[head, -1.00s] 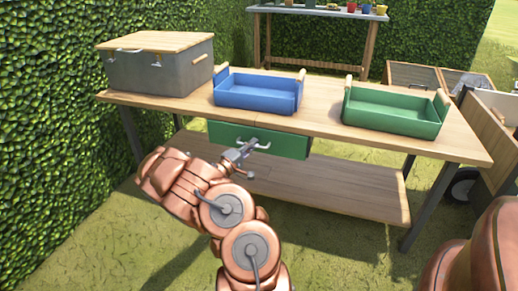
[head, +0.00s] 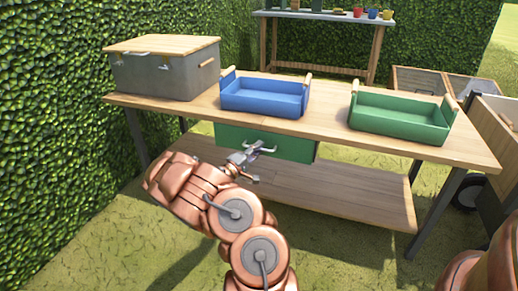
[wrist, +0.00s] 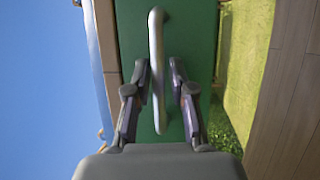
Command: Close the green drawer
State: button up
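The green drawer (head: 291,148) hangs under the wooden table's front edge. Its front also fills the middle of the wrist view (wrist: 190,25). I cannot tell how far it stands out from the table. Its pale metal handle (wrist: 157,35) is a curved bar that looks upright in the turned wrist view. My gripper (wrist: 158,68) is at the handle, with one finger on each side of the bar. The fingers are apart, with small gaps to the bar. In the head view my gripper (head: 247,158) is in front of the drawer, partly hiding its left half.
The wooden table (head: 330,126) carries a grey box (head: 160,76) with a wooden lid, a blue tray (head: 262,98) and a green tray (head: 398,118). A lower shelf (head: 340,195) lies below the drawer. A hedge (head: 50,100) borders the left side.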

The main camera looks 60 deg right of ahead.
jog(key=v, duration=1.1)
jog(key=shift+a, duration=0.15)
jog(key=s+a+r+m+g+y+p, duration=0.25)
jog(key=s+r+p, duration=0.25)
jog(key=r, duration=0.5)
jog(key=s+a+r+m+g+y+p, duration=0.1)
jog(key=s+a+r+g+y+p, duration=0.1)
jog(key=s+a+r+p, duration=0.5)
jog(key=s+r+m+g+y+p, duration=0.2)
jog(key=r+y+p, duration=0.15)
jog(key=r, duration=0.85)
jog(key=s+a+r+n+t+y+p, duration=0.2)
jog(key=a+r+p, duration=0.4)
jog(key=a, duration=0.5)
jog(key=s+a+r+n+t+y+p, duration=0.3)
jog(key=a+p, duration=0.6)
jog(key=a, duration=0.3)
jog(key=s+a+r+n+t+y+p, duration=0.3)
jog(key=a+r+y+p, duration=0.3)
jog(key=a+r+p, duration=0.2)
jog(key=s+a+r, duration=0.1)
jog(key=a+r, duration=0.1)
jog(key=a, duration=0.2)
jog(key=shift+n+y+p, duration=0.3)
jog(key=shift+n, duration=0.05)
jog(key=shift+s+a+r+t, duration=0.1)
jog(key=shift+s+a+t, duration=0.05)
jog(key=shift+t, duration=0.1)
